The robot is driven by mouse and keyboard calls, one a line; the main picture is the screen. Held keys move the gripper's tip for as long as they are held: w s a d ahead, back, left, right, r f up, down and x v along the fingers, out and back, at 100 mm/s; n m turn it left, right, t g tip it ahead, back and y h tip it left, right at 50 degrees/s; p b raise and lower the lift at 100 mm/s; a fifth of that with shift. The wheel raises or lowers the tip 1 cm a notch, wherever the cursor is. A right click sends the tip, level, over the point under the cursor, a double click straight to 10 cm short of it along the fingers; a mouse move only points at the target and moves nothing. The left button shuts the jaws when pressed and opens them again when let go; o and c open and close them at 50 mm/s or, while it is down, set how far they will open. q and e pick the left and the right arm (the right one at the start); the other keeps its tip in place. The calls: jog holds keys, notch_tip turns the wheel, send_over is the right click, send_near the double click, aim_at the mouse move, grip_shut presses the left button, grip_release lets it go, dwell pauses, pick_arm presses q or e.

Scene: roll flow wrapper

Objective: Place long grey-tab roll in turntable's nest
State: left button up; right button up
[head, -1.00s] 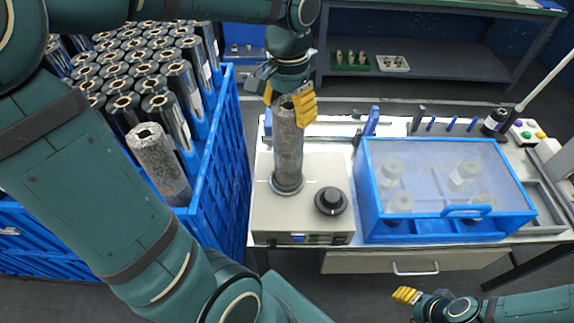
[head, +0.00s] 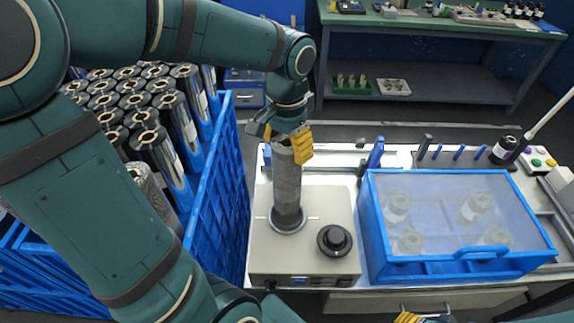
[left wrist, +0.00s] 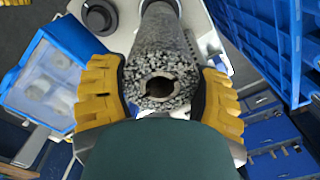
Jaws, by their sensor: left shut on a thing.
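The grey speckled roll (head: 287,190) stands upright with its lower end at the round nest (head: 287,224) of the turntable machine (head: 265,255). I cannot tell how deep it sits. My left gripper (head: 290,145) is shut on the roll's upper end from above. In the left wrist view the yellow fingers of my left gripper (left wrist: 158,95) press on both sides of the roll (left wrist: 161,70), and its open core faces the camera. My right gripper (head: 407,317) shows only as a yellow fingertip at the bottom edge; its jaws are hidden.
A blue crate (head: 218,200) of upright dark rolls (head: 158,145) stands at left. A black knob (head: 334,240) is on the machine beside the nest. A blue box with a clear lid (head: 450,215) stands close at right. A shelf unit (head: 440,60) is behind.

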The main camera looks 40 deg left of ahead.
pick_arm(q)
jog(key=shift+f+b, duration=0.6)
jog(key=shift+f, duration=1.85)
jog(key=o, duration=1.3)
jog(key=shift+o, duration=0.2)
jog(key=shift+r, duration=0.5)
notch_tip(320, 180, up, 11)
jog(key=p, duration=0.3)
jog(key=shift+r, duration=0.15)
